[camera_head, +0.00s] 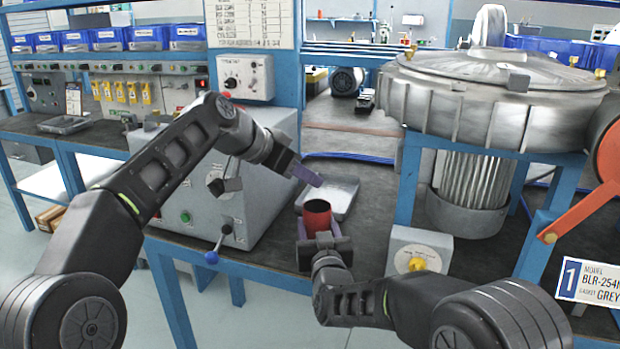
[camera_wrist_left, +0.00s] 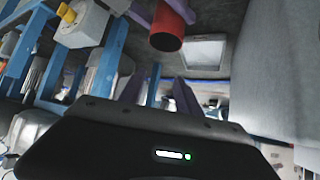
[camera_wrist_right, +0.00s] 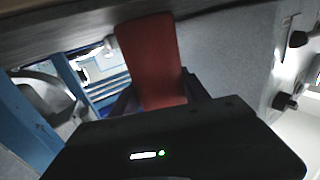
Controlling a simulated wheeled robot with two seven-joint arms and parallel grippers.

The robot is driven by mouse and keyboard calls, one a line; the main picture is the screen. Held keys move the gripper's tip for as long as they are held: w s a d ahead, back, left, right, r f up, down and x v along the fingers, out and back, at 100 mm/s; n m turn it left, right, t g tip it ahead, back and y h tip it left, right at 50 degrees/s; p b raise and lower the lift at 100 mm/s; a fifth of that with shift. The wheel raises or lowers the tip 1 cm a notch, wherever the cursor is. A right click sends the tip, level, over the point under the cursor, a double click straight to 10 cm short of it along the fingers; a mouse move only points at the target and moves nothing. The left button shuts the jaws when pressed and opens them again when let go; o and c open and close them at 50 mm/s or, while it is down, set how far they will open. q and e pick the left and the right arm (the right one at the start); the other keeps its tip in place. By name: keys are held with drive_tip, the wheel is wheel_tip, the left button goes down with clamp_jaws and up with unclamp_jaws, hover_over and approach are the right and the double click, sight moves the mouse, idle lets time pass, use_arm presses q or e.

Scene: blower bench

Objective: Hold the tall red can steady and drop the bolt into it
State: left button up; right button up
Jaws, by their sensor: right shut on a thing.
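The tall red can (camera_head: 317,217) stands upright near the front of the bench, its open top facing up. My right gripper (camera_head: 322,240) is shut on the can; the right wrist view shows the red can (camera_wrist_right: 151,60) between its fingers. My left gripper (camera_head: 305,176) is above and a little left of the can. Its purple fingers (camera_wrist_left: 158,92) are apart with nothing visible between them. The can also shows in the left wrist view (camera_wrist_left: 166,42). I do not see the bolt in any view; the inside of the can is too dark to tell.
A shallow grey tray (camera_head: 346,199) lies right behind the can. A grey machine box (camera_head: 212,190) stands to the left, with a blue-knobbed lever. A small box with a yellow knob (camera_head: 419,250) and a large blower (camera_head: 490,95) on a blue frame stand to the right.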

use_arm(q)
drive_tip(key=v, duration=0.9)
idle(0.3)
use_arm(e)
drive_tip(key=o, duration=1.5)
drive_tip(key=s, duration=0.4)
drive_tip(key=s+d, duration=0.1)
drive_tip(key=s, duration=0.3)
drive_tip(key=s+d, duration=0.1)
drive_tip(key=s, duration=0.3)
